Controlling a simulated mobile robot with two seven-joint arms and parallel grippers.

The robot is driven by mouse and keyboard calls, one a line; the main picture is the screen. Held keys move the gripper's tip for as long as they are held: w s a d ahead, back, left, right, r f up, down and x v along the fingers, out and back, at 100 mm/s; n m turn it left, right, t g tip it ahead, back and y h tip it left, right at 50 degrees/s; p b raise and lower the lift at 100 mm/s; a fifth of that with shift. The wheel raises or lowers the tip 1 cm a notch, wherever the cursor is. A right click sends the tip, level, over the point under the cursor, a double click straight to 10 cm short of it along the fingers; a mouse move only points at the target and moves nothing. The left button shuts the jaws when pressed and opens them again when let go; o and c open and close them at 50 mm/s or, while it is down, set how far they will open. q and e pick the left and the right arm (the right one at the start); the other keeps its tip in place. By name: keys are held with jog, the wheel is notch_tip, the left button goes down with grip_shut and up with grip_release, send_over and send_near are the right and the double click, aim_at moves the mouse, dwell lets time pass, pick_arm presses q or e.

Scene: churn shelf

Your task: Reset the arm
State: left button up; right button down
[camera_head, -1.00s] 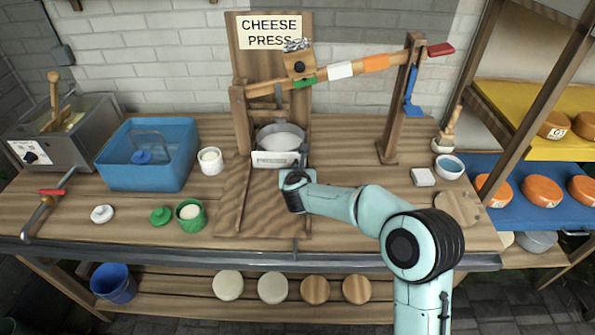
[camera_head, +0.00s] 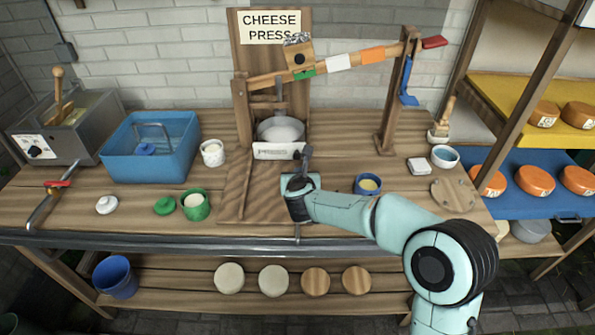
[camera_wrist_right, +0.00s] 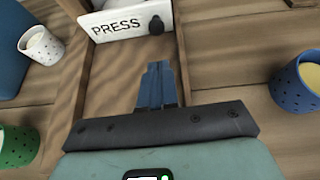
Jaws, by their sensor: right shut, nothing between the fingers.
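My right arm reaches in from the lower right in the head view. Its gripper (camera_head: 305,153) is in front of the cheese press, over the wooden board (camera_head: 262,200). In the right wrist view the gripper (camera_wrist_right: 157,78) has its two dark blue fingers together with nothing between them. The tips point towards the white PRESS plate (camera_wrist_right: 125,19) and its black knob (camera_wrist_right: 156,25); I cannot tell whether they touch anything. A metal pot (camera_head: 280,130) sits in the press behind the plate. My left gripper is not in view.
A blue cup (camera_head: 368,187) stands right of the gripper, and it shows in the right wrist view (camera_wrist_right: 297,88). A white cup (camera_head: 212,154), green cup (camera_head: 195,208) and blue basin (camera_head: 150,165) stand to the left. The press lever (camera_head: 340,62) spans above. Shelves with cheeses stand at right.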

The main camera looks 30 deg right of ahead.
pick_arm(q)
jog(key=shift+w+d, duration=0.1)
pick_arm(e)
jog(key=shift+v, duration=2.4)
